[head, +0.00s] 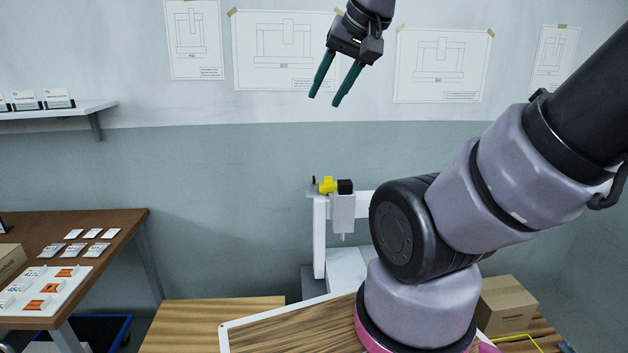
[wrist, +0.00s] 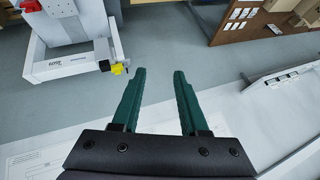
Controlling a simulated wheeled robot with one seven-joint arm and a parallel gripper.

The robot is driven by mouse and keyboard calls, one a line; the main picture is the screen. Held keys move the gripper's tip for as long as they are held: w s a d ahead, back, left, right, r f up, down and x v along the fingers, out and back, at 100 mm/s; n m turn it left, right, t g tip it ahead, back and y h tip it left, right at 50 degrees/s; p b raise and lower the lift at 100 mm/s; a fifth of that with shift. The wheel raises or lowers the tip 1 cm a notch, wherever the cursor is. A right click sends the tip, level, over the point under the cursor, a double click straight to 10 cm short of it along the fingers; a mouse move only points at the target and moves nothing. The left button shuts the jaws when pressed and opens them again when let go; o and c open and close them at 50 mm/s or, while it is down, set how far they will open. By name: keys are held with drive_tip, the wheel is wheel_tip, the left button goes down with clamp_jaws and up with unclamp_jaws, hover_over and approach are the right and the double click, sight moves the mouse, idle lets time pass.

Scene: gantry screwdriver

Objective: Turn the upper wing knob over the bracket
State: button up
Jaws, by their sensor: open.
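The yellow wing knob (head: 328,185) sits on top of the white gantry (head: 319,235), beside a black block (head: 345,187). Below the block is a light grey bracket part (head: 342,210) with a thin tip pointing down. In the wrist view the yellow knob (wrist: 117,69) shows at the gantry's edge, left of my fingers. My gripper (head: 323,101) is open and empty, with green fingers, high above the gantry in front of the wall. It also shows in the wrist view (wrist: 158,72), with a clear gap between the fingers. My arm hides the gantry's right side.
A brown table (head: 120,225) with cards and orange pieces stands at the left, under a wall shelf (head: 60,112). A cardboard box (head: 505,303) is at the lower right. Drawings hang on the wall behind my gripper. The space between gripper and gantry looks clear.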

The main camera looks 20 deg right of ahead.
drive_tip(key=w+d, duration=0.3)
drive_tip(key=w, duration=1.3)
drive_tip(key=n+g+h, duration=0.1)
drive_tip(key=g+h, duration=0.2)
hover_over(314, 177)
drive_tip(key=s+a, duration=0.2)
drive_tip(key=s, duration=0.3)
wheel_tip(314, 177, down, 29)
drive_tip(key=x, duration=0.7)
drive_tip(key=d+x, duration=0.1)
drive_tip(key=x, duration=0.2)
drive_tip(key=shift+w+f, duration=0.2)
drive_tip(key=shift+w, duration=0.2)
clamp_jaws()
